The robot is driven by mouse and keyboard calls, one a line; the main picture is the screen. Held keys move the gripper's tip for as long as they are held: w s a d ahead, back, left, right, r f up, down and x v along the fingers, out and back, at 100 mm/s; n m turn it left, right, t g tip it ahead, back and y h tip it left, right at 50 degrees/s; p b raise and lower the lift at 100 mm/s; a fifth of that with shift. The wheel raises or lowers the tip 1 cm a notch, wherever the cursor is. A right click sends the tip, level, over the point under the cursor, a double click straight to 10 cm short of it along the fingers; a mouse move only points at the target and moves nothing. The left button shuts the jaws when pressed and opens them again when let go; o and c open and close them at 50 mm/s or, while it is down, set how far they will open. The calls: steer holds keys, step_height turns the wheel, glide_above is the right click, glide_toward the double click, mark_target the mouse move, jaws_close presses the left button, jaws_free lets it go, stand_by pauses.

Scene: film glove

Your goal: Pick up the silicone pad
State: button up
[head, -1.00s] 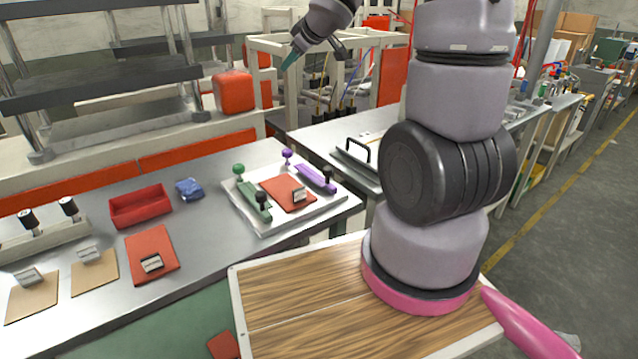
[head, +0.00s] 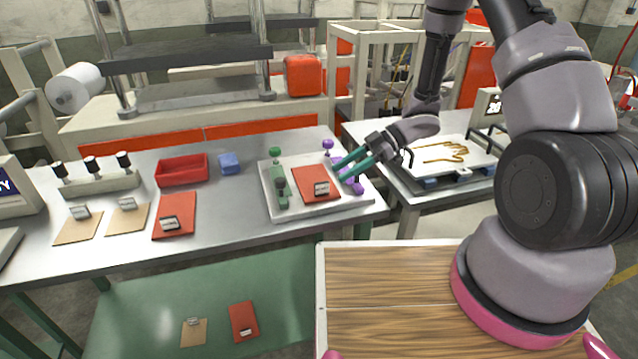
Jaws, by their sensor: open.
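A flat red-orange pad (head: 311,178) with a small metal-and-white tag on it lies in the white tray (head: 268,205) on the steel bench, and looks like a silicone pad. A similar red pad (head: 176,222) with a tag lies on the bench further left, and another (head: 243,321) lies on the green lower shelf. My gripper (head: 340,174) has teal fingers, open and empty. In the picture its fingertips are at the right side of the tray's pad, overlapping the purple-handled tool (head: 352,183). I cannot tell its exact height above the tray.
A green-handled tool (head: 279,180) lies left of the tray's pad. A red bin (head: 181,171), a blue block (head: 229,163) and two tan tagged cards (head: 128,222) are on the bench. A plate with a yellow hand outline (head: 442,153) is on the right table. A brown card (head: 193,332) is on the lower shelf.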

mark_target(323, 182)
steer(key=shift+w+x, duration=0.2)
steer(key=shift+x, duration=3.3)
steer(key=shift+a, duration=0.1)
jaws_close()
